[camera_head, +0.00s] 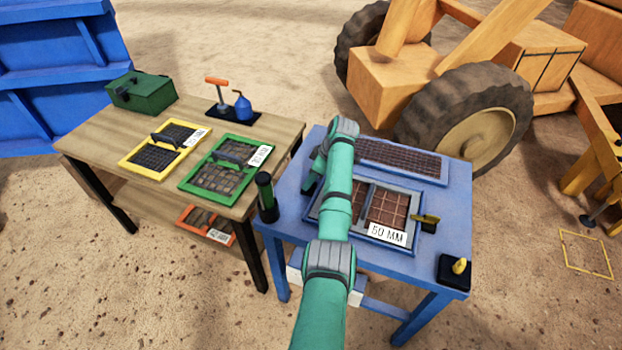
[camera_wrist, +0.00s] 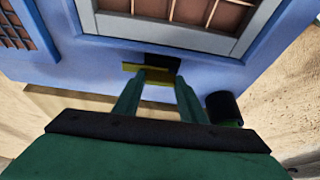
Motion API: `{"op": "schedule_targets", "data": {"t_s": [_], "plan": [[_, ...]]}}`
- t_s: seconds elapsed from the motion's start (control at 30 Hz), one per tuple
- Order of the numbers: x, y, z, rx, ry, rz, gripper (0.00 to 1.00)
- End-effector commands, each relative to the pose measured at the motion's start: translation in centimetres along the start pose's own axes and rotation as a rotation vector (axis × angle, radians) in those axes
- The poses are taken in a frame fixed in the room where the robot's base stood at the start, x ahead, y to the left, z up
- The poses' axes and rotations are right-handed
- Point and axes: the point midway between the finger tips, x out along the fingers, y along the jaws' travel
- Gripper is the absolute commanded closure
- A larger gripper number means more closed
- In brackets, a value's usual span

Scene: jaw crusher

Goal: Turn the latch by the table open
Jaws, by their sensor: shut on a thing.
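The latch by the wooden table (camera_head: 208,121) shows in the wrist view as a yellow lever (camera_wrist: 132,67) on a black block. It sits on the blue stand's edge beside the tray frame. My gripper (camera_wrist: 160,80) is shut on the lever, with one green finger on each side. In the head view my arm and gripper (camera_head: 311,184) hide this latch. The 50 MM tray (camera_head: 388,209) lies on the blue stand, partly covered by my arm. A second yellow latch (camera_head: 425,218) stands at the tray's right side.
A dark upright cylinder (camera_head: 266,195) stands close to my gripper and also shows in the wrist view (camera_wrist: 224,107). A black box with a yellow knob (camera_head: 458,268) sits on the stand's right corner. Another grate (camera_head: 400,160) lies at the stand's back.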

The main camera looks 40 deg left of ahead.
Motion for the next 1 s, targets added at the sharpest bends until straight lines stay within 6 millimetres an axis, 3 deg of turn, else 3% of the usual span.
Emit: {"op": "schedule_targets", "data": {"t_s": [0.33, 0.37, 0.4, 0.43, 0.77, 1.0], "plan": [[-0.1, 0.0, -0.2, -0.004, 0.002, 0.000, 0.85], [-0.1, 0.0, -0.2, -0.004, 0.002, 0.000, 0.55], [-0.1, 0.0, -0.2, -0.004, 0.002, 0.000, 0.46], [-0.1, 0.0, -0.2, -0.004, 0.001, 0.000, 0.44], [-0.3, 0.0, -0.1, -0.002, 0.001, 0.001, 0.44], [-3.5, 0.1, -0.1, -0.003, 0.001, 0.004, 0.44]]}}
